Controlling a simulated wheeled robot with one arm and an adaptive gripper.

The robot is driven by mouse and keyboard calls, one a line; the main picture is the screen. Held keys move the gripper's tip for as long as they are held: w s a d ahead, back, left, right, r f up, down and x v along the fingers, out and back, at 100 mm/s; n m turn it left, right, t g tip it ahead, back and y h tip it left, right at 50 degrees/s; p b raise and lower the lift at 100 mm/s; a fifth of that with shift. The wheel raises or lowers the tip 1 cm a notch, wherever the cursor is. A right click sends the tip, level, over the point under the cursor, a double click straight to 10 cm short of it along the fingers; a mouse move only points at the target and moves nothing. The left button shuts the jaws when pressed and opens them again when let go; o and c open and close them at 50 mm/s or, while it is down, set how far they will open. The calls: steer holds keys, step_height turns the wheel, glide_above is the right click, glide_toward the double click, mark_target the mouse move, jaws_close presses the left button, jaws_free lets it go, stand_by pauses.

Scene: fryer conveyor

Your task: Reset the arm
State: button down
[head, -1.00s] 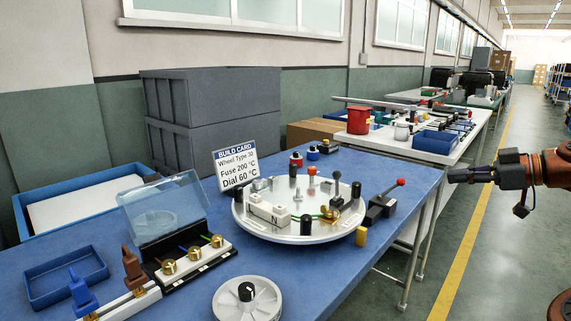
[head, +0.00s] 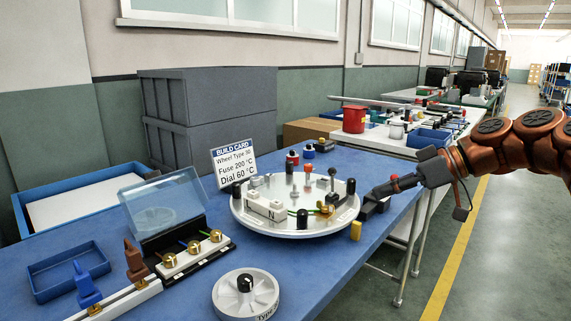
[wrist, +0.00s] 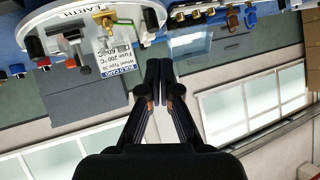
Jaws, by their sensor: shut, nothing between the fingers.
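My gripper (head: 378,192) reaches in from the right in the head view, with its dark fingers over the table's right edge, beside the round white turntable (head: 262,226). The fingers overlap the small black lever block (head: 371,208) and partly hide it; I cannot tell whether they touch it. In the wrist view the gripper (wrist: 159,66) is shut, its fingers together and empty. That view appears upside down, with the turntable (wrist: 72,45) at its top left.
The blue table (head: 325,262) also holds a build card (head: 234,168), a white wheel (head: 245,297), a clear-lidded box (head: 163,208) and a blue tray (head: 66,274). Grey crates (head: 208,115) stand behind. The aisle floor (head: 478,235) on the right is open.

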steer(key=s+a+f+m+g+h, duration=0.2)
steer(key=s+a+f, duration=0.35)
steer(key=s, duration=0.25)
steer(key=s+a+f+m+g+h, duration=0.2)
steer(key=s+a+f+h, duration=0.1)
steer(key=s+a+f, duration=0.3)
steer(key=s+d+f+m+g+h, duration=0.1)
steer(key=s+d+f+m+h, duration=0.3)
steer(key=s+f, duration=0.5)
steer(key=s+d+f+m+g+h, duration=0.25)
steer(key=s+d+f, duration=0.35)
steer(key=s, duration=0.6)
step_height(320, 180, up, 26)
steer(key=t+p, duration=0.2)
steer(key=p, duration=2.3)
steer(key=shift+a+r+m, duration=0.2)
steer(key=shift+r+m, duration=0.05)
steer(key=shift+m, duration=0.1)
